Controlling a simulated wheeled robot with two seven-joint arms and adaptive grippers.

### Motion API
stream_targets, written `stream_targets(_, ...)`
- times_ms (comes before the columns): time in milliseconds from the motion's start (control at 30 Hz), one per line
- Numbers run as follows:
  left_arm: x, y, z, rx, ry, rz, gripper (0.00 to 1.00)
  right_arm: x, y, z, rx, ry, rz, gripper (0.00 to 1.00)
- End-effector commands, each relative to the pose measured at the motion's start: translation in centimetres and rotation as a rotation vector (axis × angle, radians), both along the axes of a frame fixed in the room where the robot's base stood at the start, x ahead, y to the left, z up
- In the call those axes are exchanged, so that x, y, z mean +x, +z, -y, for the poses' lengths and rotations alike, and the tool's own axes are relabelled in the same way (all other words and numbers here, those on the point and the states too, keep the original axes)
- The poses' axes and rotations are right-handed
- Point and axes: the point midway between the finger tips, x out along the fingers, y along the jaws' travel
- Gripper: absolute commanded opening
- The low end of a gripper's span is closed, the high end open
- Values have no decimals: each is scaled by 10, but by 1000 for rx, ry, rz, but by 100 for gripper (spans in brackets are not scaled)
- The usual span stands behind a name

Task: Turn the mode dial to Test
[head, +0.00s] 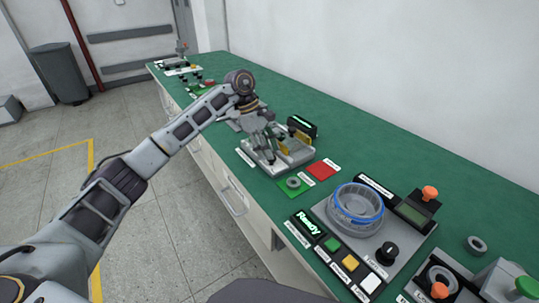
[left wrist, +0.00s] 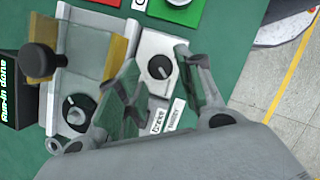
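A black dial (left wrist: 160,67) with a white pointer line sits on a pale plate in the left wrist view. Small labels beside it are too blurred to read. A second black dial (left wrist: 77,108) sits on the grey fixture to its left. I cannot tell from the labels which is the mode dial. My left gripper (head: 268,150) is over this fixture (head: 290,160) in the head view and hides its dials. In the left wrist view the left gripper (left wrist: 163,88) has its fingers apart, with the first dial showing between them and nothing held. My right gripper is not in view.
A black sign (left wrist: 8,92) reads "Run-in done". Green and red pads (head: 322,170) lie beside the fixture. Nearer is a station with a blue-ringed hub (head: 356,207), coloured buttons and another black knob (head: 387,252). The green bench (head: 400,160) runs along the wall.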

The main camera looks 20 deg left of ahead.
Motion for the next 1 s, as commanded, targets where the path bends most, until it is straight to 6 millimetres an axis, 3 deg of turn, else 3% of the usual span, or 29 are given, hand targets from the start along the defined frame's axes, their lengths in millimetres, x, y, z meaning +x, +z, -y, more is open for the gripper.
stream_targets(200,-1,-16,7,0,-1,-1,37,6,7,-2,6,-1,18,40)
stream_targets(567,-1,-19,8,0,0,0,37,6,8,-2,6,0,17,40)
stream_targets(833,-1,-19,8,0,0,0,6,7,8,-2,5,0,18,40)
stream_targets(1000,-1,-19,8,0,3,0,3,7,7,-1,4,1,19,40)
